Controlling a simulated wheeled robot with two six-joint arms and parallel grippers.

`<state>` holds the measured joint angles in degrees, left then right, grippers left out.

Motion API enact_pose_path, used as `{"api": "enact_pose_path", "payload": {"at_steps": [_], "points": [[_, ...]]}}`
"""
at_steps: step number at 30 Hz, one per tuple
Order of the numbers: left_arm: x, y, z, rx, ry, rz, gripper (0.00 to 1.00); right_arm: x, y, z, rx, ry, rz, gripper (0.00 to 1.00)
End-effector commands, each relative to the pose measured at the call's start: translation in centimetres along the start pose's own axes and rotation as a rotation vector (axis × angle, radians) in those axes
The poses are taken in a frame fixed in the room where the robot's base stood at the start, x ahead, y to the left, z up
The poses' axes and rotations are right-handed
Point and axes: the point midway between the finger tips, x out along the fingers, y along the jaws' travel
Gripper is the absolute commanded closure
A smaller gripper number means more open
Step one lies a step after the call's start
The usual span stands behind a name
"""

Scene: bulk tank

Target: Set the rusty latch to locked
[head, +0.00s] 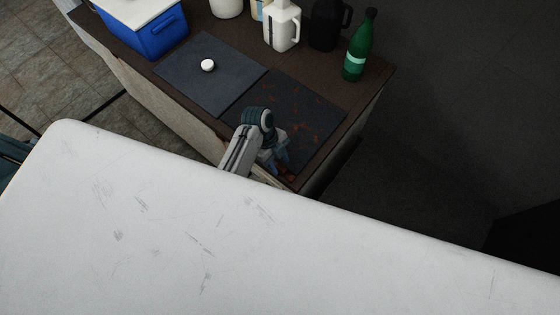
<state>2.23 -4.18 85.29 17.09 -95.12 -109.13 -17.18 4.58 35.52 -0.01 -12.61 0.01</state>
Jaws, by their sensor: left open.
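My left gripper (280,163) is open. It points down at the near corner of a dark square panel with rusty orange streaks (306,112). A small reddish-brown piece (288,176) shows just at the fingertips by the counter's near edge. It may be the rusty latch, but it is too small and too covered by the gripper to tell its form or setting. I cannot tell whether the fingers touch it. My right gripper is not in view.
A large white scratched surface (200,225) fills the foreground. The dark brown counter (140,46) holds a plain slate panel (200,85) with a white knob (208,65), a blue box (158,37), a white jug (282,29), a black jug (325,27) and a green bottle (358,48).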

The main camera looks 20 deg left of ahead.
Motion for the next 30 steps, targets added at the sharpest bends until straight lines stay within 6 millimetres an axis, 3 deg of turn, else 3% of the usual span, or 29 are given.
{"api": "enact_pose_path", "payload": {"at_steps": [5,13,20,30], "points": [[1.2,0.0,0.0,0.000,-0.001,0.000,0.58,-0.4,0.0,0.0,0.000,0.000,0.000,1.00],[1.4,0.0,0.0,0.000,-0.001,-0.001,0.58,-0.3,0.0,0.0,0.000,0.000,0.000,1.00],[1.4,0.0,0.0,0.000,-0.001,0.000,1.00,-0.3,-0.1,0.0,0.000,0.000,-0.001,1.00],[1.4,0.1,0.0,-0.036,-0.001,-0.014,1.00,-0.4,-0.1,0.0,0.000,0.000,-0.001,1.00]]}}
